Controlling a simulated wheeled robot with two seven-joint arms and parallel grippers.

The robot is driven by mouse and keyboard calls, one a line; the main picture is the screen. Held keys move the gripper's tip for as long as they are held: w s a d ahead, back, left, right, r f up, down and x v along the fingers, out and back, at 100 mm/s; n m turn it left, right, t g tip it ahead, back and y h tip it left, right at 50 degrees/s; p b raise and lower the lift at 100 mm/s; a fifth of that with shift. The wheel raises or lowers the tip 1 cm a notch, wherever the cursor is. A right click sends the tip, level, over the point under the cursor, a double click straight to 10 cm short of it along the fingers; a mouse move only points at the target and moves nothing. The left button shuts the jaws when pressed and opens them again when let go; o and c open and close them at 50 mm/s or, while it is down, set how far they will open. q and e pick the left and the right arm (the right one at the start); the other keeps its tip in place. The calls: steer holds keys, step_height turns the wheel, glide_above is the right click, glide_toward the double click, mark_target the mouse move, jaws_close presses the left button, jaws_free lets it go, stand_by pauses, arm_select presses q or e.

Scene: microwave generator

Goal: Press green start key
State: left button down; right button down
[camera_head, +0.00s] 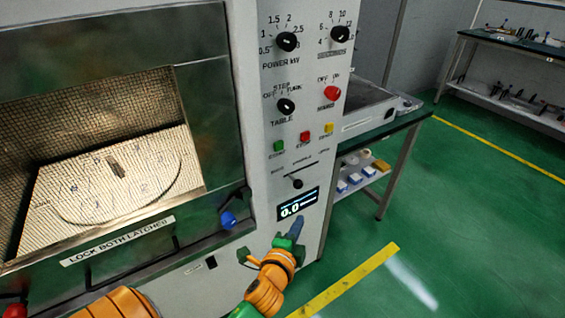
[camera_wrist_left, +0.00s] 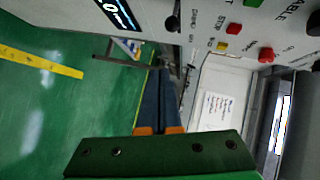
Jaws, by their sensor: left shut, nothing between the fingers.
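The green start key (camera_head: 279,146) is the left one of a row of three small square keys on the white control panel, beside a red key (camera_head: 305,137) and a yellow key (camera_head: 328,128). In the left wrist view the green key (camera_wrist_left: 253,3) just shows at the top edge. My left gripper (camera_head: 297,223) is below and right of the green key, near the lit display (camera_head: 297,204), apart from the key. Its dark blue fingers (camera_wrist_left: 160,72) are together with nothing between them. My right gripper is not in view.
Black dials (camera_head: 287,41) and a red knob (camera_head: 332,93) sit above the keys; a small black lever (camera_head: 297,183) is below them. The lit microwave chamber (camera_head: 110,170) is at left, with a blue-knobbed latch (camera_head: 228,219). A side bench (camera_head: 400,125) stands right, beyond it open green floor.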

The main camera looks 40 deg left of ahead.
mark_target(279, 146)
arm_select(q)
steer(key=a+r+t+y, duration=0.2)
steer(key=a+r+y, duration=0.1)
steer(key=r, duration=0.7)
steer(key=shift+s+a+r+m+b, duration=0.3)
steer(key=shift+s+a+r+m, duration=0.1)
steer(key=shift+a, duration=0.1)
steer(key=shift+w, duration=0.1)
steer(key=a+x, duration=0.1)
steer(key=x, duration=0.3)
steer(key=p+x, duration=0.1)
steer(key=x, duration=0.3)
steer(key=s+a+p+x, duration=0.1)
steer(key=x, duration=0.3)
steer(key=shift+w+a+r, duration=0.2)
steer(key=shift+w+a, duration=0.1)
steer(key=shift+a, duration=0.15)
